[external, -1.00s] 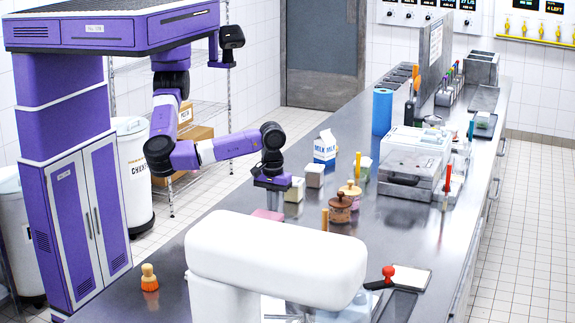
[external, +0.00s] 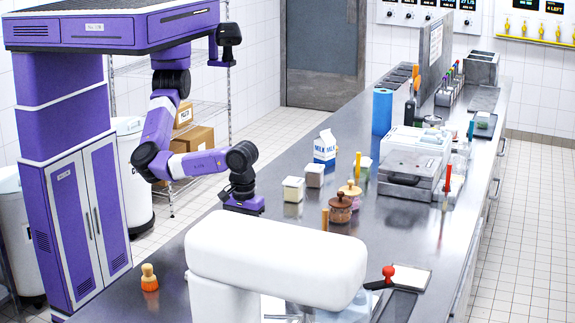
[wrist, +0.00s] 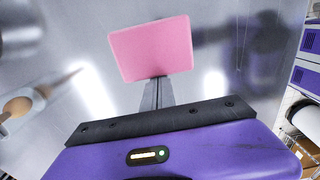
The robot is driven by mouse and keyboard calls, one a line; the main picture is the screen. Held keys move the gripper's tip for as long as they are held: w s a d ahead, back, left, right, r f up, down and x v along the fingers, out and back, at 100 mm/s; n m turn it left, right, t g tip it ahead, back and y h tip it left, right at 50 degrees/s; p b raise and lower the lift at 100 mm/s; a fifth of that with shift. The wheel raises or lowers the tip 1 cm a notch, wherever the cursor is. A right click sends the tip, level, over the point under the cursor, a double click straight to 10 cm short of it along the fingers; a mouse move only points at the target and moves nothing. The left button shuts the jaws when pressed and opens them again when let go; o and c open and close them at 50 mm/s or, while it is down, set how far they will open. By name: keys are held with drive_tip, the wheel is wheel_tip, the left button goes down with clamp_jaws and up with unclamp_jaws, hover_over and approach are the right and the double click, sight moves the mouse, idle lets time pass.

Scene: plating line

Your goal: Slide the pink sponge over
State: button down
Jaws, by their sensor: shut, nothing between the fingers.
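The pink sponge (wrist: 152,48) lies flat on the steel counter in the wrist view, just beyond my fingertips. My gripper (wrist: 158,82) is shut with nothing between its fingers, and its tips are at or very near the sponge's near edge. I cannot tell whether they touch it. In the external view my gripper (external: 243,212) is low over the left side of the counter, its fingers hidden behind the white rounded body in front. The sponge is hidden there too.
A cream container (external: 293,189), a milk carton (external: 324,147) and a brown pot (external: 340,208) stand right of my gripper. An orange brush (external: 149,278) stands at the front left.

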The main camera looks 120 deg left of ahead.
drive_tip(key=a+p, duration=0.1)
drive_tip(key=a, duration=0.1)
drive_tip(key=a+r+p, duration=0.1)
drive_tip(key=a, duration=0.1)
wheel_tip(320, 180, up, 9)
idle(0.4)
